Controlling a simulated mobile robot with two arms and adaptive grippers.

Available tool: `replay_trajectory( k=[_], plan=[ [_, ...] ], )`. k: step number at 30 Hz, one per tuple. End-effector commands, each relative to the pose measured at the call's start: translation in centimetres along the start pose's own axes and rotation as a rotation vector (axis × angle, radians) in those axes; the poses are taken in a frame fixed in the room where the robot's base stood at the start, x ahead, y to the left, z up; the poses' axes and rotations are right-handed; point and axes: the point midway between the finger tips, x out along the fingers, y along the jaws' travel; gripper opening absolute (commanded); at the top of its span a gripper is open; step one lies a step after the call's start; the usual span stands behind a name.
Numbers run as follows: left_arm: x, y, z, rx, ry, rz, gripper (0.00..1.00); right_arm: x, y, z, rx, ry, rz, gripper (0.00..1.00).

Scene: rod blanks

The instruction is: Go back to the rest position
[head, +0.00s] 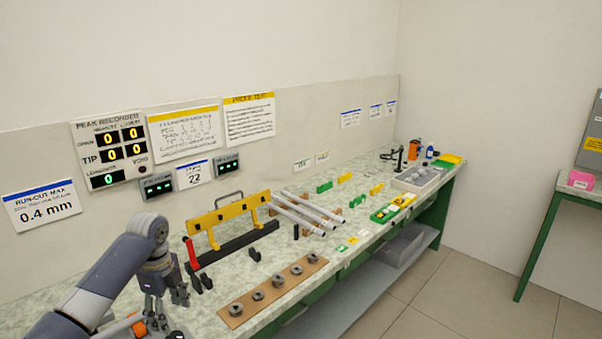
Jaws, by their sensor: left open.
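My left gripper (164,312) hangs from my grey arm at the lower left of the head view, open, over the near left end of the bench. I see nothing between its fingers, though the fingertips are small and partly unclear. Several pale rods (306,214) lie side by side on a brown rack on the bench, well to the right of the gripper. A yellow-barred fixture (229,212) with a black base and a red handle (191,254) stands between the gripper and the rods. My right gripper is not in view.
A brown board (236,309) with several grey rings lies right of the gripper, near the front edge. Green and yellow trays (384,215) and a grey bin (415,179) stand farther along the bench. A peak recorder panel (110,149) hangs on the wall. The floor at right is clear.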

Motion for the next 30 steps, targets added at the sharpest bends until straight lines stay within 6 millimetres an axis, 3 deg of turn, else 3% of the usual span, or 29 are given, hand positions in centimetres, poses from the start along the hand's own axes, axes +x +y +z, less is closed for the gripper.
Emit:
replay_trajectory(
  k=[1,6,15,22,30],
  plan=[
    [1.9,0.6,-1.6,-0.006,0.000,0.006,0.60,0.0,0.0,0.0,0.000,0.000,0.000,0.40],
    [7.4,3.3,-7.4,-0.108,-0.004,-0.014,0.60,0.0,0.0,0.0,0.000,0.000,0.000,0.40],
    [13.6,10.4,-16.4,-0.398,0.060,-0.088,0.60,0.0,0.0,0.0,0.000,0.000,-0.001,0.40],
    [14.8,16.9,-20.9,-0.714,0.139,-0.141,0.60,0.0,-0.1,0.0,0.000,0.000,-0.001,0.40],
    [13.3,24.0,-22.3,-1.126,0.206,-0.193,0.60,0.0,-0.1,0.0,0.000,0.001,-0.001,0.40]
  ],
)
